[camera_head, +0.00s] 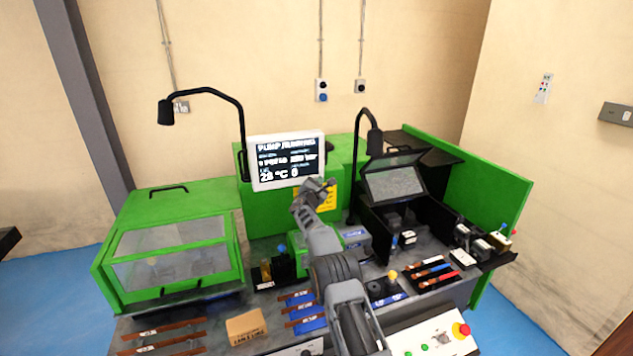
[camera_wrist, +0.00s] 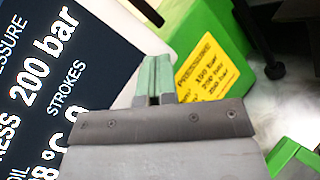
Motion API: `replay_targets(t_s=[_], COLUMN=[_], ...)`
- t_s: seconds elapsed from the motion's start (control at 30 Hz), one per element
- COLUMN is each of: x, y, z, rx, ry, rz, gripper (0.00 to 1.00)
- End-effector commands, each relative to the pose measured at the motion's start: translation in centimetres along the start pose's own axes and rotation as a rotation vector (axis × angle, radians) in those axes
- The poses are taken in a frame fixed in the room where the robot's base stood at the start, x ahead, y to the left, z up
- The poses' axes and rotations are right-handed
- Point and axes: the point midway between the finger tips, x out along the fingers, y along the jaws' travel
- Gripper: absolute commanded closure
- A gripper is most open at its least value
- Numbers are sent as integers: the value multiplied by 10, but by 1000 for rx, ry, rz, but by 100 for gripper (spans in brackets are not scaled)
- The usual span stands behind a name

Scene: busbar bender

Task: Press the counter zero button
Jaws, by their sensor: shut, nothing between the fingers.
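The display panel (camera_head: 287,160) stands on the green machine housing and shows white text on a dark screen, with "28 °C" and "0" in its bottom row. In the wrist view the screen (camera_wrist: 42,80) fills the left side, with "200 bar" and "STROKES" readable. My gripper (camera_head: 320,183) is in front of the panel's lower right corner. In the wrist view its green fingertips (camera_wrist: 153,62) are shut and empty, over the panel's pale frame edge. I cannot tell whether they touch it. No button marked as counter zero can be made out; my gripper hides part of the panel edge.
A yellow label (camera_wrist: 203,70) is on the green housing right of the fingers. Black lamp arms (camera_head: 242,130) stand left and right of the panel. A green-framed clear cover (camera_head: 170,255) is at left. A red emergency knob (camera_head: 461,330) is at front right.

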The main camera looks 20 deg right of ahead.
Motion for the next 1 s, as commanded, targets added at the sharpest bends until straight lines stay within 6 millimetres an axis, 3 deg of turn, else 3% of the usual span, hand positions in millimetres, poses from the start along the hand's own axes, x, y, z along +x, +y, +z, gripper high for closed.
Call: replay_targets(t_s=[1.0], x=[-15], y=[-8], z=[7], rx=[1], ry=[0], rz=[0], gripper=[100])
